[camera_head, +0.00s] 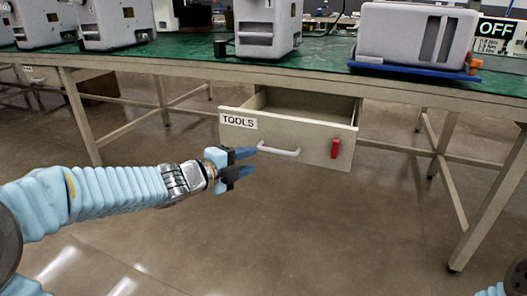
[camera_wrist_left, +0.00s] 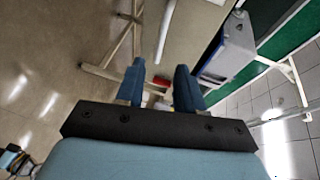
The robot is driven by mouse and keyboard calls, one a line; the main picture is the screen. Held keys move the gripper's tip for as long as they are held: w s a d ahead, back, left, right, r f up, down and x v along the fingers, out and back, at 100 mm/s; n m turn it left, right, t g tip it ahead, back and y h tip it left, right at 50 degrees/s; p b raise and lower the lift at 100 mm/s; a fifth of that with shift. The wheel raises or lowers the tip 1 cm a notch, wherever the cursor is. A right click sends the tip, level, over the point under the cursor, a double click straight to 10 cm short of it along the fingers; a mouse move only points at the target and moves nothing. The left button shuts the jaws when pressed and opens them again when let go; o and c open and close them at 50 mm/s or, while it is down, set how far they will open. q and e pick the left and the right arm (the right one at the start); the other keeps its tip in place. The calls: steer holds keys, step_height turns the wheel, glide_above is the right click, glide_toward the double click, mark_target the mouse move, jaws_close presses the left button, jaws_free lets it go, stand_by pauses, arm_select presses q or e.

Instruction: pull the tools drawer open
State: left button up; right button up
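The tools drawer (camera_head: 304,142) hangs under the green-topped bench and stands part-way out, with its inside visible from above. Its front has a TOOLS label (camera_head: 238,121), a pale bar handle (camera_head: 278,150) and a red tag-like piece (camera_head: 335,148). My left gripper (camera_head: 253,162) is just left of the handle's left end, its blue fingers apart and pointing toward it. In the left wrist view the fingers (camera_wrist_left: 160,68) are also apart with nothing held between them. A pale bar (camera_wrist_left: 164,35), seemingly the handle, lies beyond the fingertips. My right gripper is out of view.
The green bench top (camera_head: 325,50) carries several grey machines, one (camera_head: 417,38) on a blue tray above the drawer's right. Bench legs (camera_head: 443,185) stand on both sides. The floor before the drawer is clear.

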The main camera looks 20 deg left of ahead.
arm_select(q)
steer(key=v, duration=0.4)
steer(key=shift+p, duration=0.3)
steer(key=d+f+n+g+y, duration=0.1)
steer(key=d+f+n+g, duration=0.35)
steer(key=f, duration=0.85)
steer(key=d+f+n+g+y, duration=0.1)
steer(key=d+f+n, duration=0.1)
steer(key=f+n, duration=0.85)
steer(key=s+d+f+n+g, duration=0.4)
steer(key=s+f, duration=0.4)
steer(key=f, duration=0.3)
steer(key=s+d+f+n+g, duration=0.35)
steer(key=s+f, duration=0.45)
steer(key=f, duration=0.4)
step_height(320, 180, up, 11)
steer(key=s+n+p, duration=0.1)
steer(key=s+p, duration=0.1)
steer(key=p, duration=1)
steer(key=shift+s+d+g+y, duration=0.3)
steer(key=shift+s+d+g, duration=0.05)
steer(key=shift+d+g, duration=0.05)
